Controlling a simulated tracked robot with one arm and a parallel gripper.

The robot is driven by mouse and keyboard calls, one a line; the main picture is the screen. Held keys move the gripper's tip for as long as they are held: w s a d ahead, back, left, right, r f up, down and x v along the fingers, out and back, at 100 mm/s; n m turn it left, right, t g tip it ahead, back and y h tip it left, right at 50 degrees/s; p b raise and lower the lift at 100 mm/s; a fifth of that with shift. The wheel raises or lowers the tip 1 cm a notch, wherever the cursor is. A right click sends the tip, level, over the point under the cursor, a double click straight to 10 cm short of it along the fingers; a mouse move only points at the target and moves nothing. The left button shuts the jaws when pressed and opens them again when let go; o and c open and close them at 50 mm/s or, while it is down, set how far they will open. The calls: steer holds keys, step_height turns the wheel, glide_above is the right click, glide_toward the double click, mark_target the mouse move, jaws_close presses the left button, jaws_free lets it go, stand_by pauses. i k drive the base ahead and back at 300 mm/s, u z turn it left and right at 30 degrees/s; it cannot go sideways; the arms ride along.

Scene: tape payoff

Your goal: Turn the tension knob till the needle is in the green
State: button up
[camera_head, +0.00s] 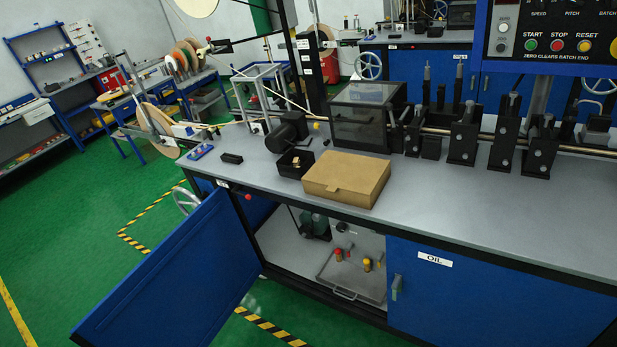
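A tan payoff reel (160,122) stands at the left end of the grey machine bench (440,205), with a pale tape or rod running right from it. I cannot make out a tension knob, needle or green band on a dial at this distance. A small red part (248,197) shows on the bench's front edge, too small to identify. A spoked handwheel (186,201) is below the bench's left end. My gripper is not in view.
A blue cabinet door (170,275) hangs open into the floor space at left. Inside the cabinet is a tray (352,290) with small bottles. A cardboard box (345,178) and a black bin (293,164) sit on the bench. Green floor (70,225) at left is clear.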

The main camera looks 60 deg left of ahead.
mark_target(341, 226)
steer(key=z, duration=0.05)
steer(key=k, duration=1.05)
steer(key=u, duration=0.85)
steer(key=i, duration=1)
